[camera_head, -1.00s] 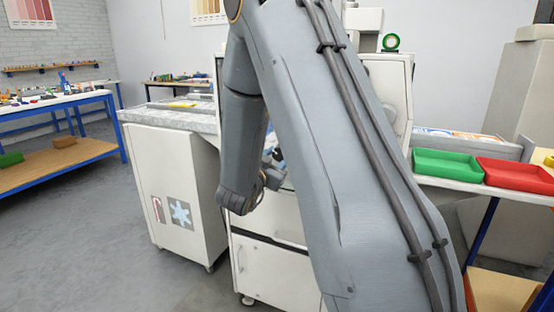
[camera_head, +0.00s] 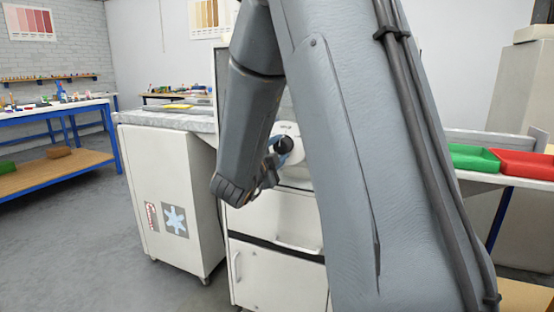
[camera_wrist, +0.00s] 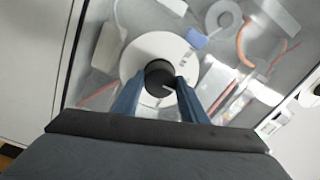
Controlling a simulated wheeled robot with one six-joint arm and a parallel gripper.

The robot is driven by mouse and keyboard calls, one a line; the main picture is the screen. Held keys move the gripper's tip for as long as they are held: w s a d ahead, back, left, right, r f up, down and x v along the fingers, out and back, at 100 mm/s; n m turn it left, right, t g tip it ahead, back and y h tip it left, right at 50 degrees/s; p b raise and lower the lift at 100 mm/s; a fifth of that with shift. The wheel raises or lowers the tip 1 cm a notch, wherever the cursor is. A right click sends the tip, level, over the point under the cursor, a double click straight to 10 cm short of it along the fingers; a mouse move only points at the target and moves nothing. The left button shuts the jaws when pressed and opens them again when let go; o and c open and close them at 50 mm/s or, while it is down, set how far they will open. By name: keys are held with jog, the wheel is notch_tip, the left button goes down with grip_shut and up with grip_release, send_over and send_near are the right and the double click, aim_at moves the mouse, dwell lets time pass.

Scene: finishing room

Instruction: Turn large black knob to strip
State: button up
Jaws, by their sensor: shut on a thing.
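The large black knob (camera_wrist: 159,76) sits in the middle of a round white dial plate (camera_wrist: 133,64) in the wrist view. The plate has small dark marks on its right side, too small to read. My gripper (camera_wrist: 160,83) has its two blue fingers on either side of the knob, shut on it. The pointer's exact direction is hard to tell. In the head view the black knob (camera_head: 285,145) shows beside my arm, in front of part of the white plate (camera_head: 290,129). My gripper (camera_head: 275,158) reaches it, partly hidden by my wrist.
Behind the dial is a clear panel with several blurred parts. A white cabinet (camera_head: 166,190) with a snowflake sign stands left of the machine's white drawers (camera_head: 262,275). Green (camera_head: 474,158) and red (camera_head: 528,164) trays sit at right. The floor at left is clear.

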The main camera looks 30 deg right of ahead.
jog(key=m+b, duration=0.4)
jog(key=b, duration=0.1)
jog(key=m+b, duration=0.2)
jog(key=shift+f+m+b, duration=0.3)
jog(key=shift+m+b, duration=0.1)
jog(key=m+b, duration=0.3)
jog(key=b, duration=0.1)
jog(key=shift+g, duration=0.3)
jog(key=shift+c, duration=0.2)
jog(key=m+b, duration=0.2)
jog(key=b, duration=0.1)
jog(key=shift+r+m, duration=0.15)
jog(key=shift+m, duration=0.15)
jog(key=shift+b, duration=0.4)
jog(key=o, duration=1.1)
jog(key=shift+r, duration=0.1)
